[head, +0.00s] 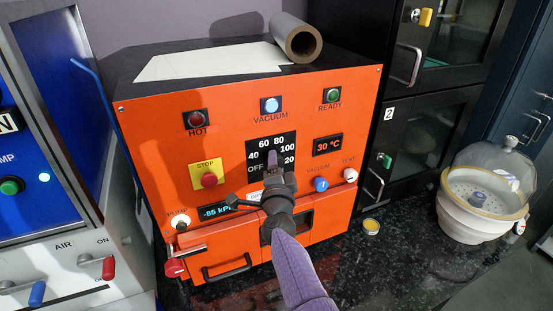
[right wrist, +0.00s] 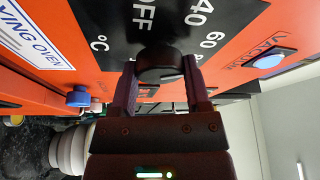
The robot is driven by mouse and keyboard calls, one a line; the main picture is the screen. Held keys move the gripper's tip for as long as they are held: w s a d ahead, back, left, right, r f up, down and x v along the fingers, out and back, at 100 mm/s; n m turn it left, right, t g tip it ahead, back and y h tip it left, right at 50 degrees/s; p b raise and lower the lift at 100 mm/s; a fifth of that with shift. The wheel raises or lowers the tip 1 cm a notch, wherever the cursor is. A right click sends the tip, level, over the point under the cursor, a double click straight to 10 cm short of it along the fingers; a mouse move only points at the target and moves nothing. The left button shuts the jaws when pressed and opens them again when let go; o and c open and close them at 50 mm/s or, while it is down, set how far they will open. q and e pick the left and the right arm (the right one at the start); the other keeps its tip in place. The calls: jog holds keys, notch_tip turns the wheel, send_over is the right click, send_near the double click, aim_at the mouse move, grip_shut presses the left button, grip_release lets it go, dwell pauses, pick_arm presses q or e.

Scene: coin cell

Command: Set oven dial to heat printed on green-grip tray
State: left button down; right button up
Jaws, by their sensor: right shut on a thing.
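The orange oven (head: 225,120) stands in the middle of the head view. Its black dial scale (head: 255,142) reads OFF, 40, 60, 80, 100 and a partly covered 120. My right gripper (head: 273,168) is at the dial and covers most of it in the head view. In the right wrist view, the fingers of my right gripper (right wrist: 163,88) are on either side of the round black dial knob (right wrist: 160,64), shut on it. The knob's pointer mark cannot be made out. The oven's temperature display (head: 328,145) reads 30 °C. No green-grip tray can be made out. My left gripper is not in view.
A red stop button (head: 209,180), a blue vacuum knob (head: 321,184) and a white vent knob (head: 350,175) sit around the dial. A paper roll (head: 298,42) lies on the oven top. A glass-domed desiccator (head: 485,190) stands at the right.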

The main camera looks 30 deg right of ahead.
jog(key=shift+m+g+p, duration=0.3)
jog(key=shift+m+p, duration=0.2)
jog(key=shift+m, duration=0.2)
jog(key=o, duration=1.3)
